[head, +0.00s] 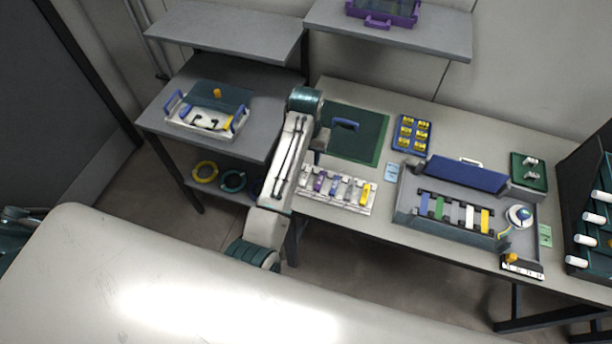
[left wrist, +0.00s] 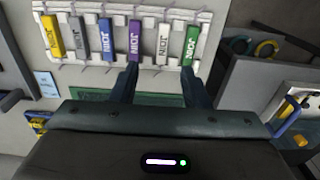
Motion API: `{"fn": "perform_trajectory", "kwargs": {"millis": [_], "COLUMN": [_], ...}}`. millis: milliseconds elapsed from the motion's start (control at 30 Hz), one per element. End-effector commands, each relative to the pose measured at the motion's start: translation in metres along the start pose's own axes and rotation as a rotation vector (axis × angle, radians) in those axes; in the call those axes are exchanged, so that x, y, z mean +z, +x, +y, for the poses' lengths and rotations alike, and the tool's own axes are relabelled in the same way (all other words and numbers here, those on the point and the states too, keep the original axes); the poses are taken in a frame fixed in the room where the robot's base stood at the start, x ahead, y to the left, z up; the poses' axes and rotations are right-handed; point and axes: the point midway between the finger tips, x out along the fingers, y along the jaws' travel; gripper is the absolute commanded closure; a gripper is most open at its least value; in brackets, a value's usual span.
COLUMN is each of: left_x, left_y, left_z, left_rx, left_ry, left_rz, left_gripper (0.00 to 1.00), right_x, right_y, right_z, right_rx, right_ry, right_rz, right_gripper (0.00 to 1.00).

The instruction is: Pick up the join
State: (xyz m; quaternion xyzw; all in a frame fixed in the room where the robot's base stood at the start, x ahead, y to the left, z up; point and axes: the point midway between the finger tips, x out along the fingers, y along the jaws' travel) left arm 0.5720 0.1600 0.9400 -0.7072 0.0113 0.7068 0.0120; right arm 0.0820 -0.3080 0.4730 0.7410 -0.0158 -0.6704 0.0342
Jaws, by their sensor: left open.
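Several coloured pieces lettered JOIN lie side by side in a white rack (head: 337,204) at the left front of the bench. In the left wrist view the white rack (left wrist: 207,15) holds a yellow, a grey, a blue, a purple join (left wrist: 135,40), a white join (left wrist: 162,43) and a green join (left wrist: 190,45). My left gripper (left wrist: 161,72) is open and empty, its fingers pointing toward the rack. The white join lies between the lines of the fingers, with purple and green near the tips. Contact cannot be told. My right gripper is not in view.
A green mat (head: 368,150) lies behind the rack. To its right are a tray of yellow pieces (head: 412,134) and a grey splicing machine (head: 405,213) with a blue lid. A side table (head: 262,97) holds a white box (head: 178,123). Shelves hang above.

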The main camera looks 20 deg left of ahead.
Motion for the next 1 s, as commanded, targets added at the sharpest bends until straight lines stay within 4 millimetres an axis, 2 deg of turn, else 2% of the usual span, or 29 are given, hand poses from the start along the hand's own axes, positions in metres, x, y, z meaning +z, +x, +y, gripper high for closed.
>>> {"fn": "perform_trajectory", "kwargs": {"millis": [200,467,600,700,833,1000], "left_x": [0.002,0.004,0.009,0.008,0.008,0.008], "left_y": [0.034,0.054,0.073,0.088,0.098,0.100], "left_z": [0.000,-0.002,-0.005,-0.004,-0.004,-0.004], "left_rx": [0.000,-0.001,0.000,0.000,0.000,0.001], "left_ry": [0.000,0.000,0.000,-0.001,-0.001,-0.001], "left_rz": [-0.005,-0.005,-0.006,-0.003,-0.002,0.000], "left_gripper": [0.58,0.58,0.58,0.58,0.58,0.58], "right_x": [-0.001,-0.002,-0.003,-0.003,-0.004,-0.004], "right_y": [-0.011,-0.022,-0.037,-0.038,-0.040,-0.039], "right_z": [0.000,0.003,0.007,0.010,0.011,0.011], "right_rx": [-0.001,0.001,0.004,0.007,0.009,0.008], "right_ry": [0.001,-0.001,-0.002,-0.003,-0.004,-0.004], "right_rz": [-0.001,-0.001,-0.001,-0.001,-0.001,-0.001], "right_gripper": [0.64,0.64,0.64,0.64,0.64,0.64]}}
